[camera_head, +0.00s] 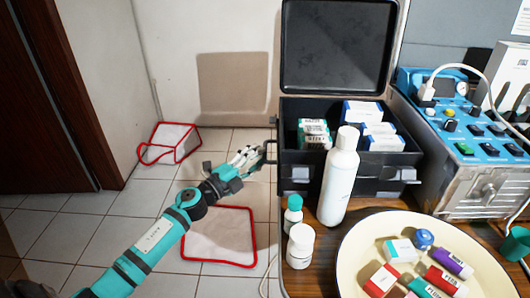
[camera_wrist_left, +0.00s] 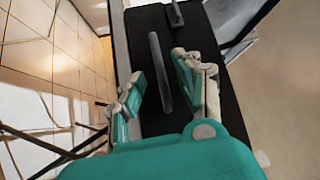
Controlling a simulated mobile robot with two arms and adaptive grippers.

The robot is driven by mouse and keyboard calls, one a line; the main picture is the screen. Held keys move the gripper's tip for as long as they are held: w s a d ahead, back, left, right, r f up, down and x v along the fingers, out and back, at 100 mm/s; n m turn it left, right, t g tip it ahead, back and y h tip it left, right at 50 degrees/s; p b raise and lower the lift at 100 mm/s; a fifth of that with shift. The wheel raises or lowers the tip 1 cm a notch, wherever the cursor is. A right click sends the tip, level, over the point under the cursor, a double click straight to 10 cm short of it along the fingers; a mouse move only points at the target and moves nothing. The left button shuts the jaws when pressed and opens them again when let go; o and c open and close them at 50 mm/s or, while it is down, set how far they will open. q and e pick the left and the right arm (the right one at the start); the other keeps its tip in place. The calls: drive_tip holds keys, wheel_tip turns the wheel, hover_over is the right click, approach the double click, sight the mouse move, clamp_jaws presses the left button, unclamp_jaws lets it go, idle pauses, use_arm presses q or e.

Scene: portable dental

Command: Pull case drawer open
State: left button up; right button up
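The dark case (camera_head: 350,182) stands on the wooden table with its lid (camera_head: 338,45) raised. A bar handle (camera_head: 271,151) sticks out from its left side; in the left wrist view the handle (camera_wrist_left: 158,70) is a long dark bar on the black case wall (camera_wrist_left: 150,22). My left gripper (camera_head: 256,157) is at this handle. In the left wrist view its fingers (camera_wrist_left: 158,72) are apart, one on each side of the bar, with visible gaps. I cannot make out a separate drawer front or an opened drawer. My right gripper is not in view.
White boxes (camera_head: 365,112) lie inside the case. A tall white bottle (camera_head: 339,180) and small bottles (camera_head: 300,246) stand close before it. A cream tray (camera_head: 352,265) is front right, a blue device (camera_head: 465,125) at right.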

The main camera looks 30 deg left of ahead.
use_arm(q)
drive_tip(key=shift+x, duration=1.7)
clamp_jaws()
